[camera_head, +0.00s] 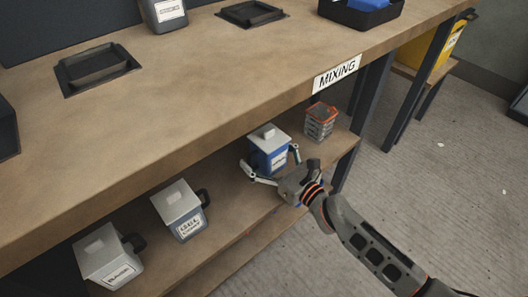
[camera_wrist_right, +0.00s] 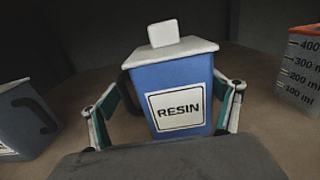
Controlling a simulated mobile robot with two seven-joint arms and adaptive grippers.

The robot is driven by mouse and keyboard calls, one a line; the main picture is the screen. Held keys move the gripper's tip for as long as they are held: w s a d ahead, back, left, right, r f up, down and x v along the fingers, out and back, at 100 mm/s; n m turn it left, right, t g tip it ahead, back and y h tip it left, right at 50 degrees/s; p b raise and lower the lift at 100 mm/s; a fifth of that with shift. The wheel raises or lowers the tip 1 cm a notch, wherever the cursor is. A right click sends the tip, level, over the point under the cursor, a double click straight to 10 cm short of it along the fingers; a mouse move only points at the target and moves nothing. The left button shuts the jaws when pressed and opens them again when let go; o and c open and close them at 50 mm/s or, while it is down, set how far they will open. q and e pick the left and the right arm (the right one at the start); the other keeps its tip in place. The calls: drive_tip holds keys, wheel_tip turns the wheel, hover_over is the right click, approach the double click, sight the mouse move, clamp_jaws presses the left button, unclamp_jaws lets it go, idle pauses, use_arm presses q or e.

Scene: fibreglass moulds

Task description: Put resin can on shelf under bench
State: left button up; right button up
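The resin can (camera_head: 270,157) is blue with a pale lid and a RESIN label. It stands upright on the wooden shelf (camera_head: 232,228) under the bench. In the right wrist view, the can (camera_wrist_right: 178,75) fills the middle, with its label facing the camera. My right gripper (camera_head: 270,160) is at the can's front with its fingers spread wide, one on either side. The fingers look apart from the can's sides, though contact is hard to judge. The right gripper's fingers also show in the wrist view (camera_wrist_right: 165,100). My left gripper is not in view.
Two grey cans with pale lids (camera_head: 181,211) (camera_head: 112,258) stand on the shelf to the left. A clear measuring cup with an orange rim (camera_head: 320,121) stands close right. The bench top (camera_head: 190,95) with its MIXING sign (camera_head: 337,75) overhangs the shelf; a dark leg (camera_head: 353,135) stands right.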

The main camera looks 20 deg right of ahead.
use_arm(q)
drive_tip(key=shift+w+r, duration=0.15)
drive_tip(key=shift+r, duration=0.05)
use_arm(e)
drive_tip(key=shift+r, duration=0.2)
drive_tip(key=shift+r, duration=0.25)
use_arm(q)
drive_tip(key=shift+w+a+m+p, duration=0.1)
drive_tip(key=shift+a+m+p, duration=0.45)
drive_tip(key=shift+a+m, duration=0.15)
use_arm(e)
drive_tip(key=v, duration=1.2)
drive_tip(key=shift+f, duration=0.15)
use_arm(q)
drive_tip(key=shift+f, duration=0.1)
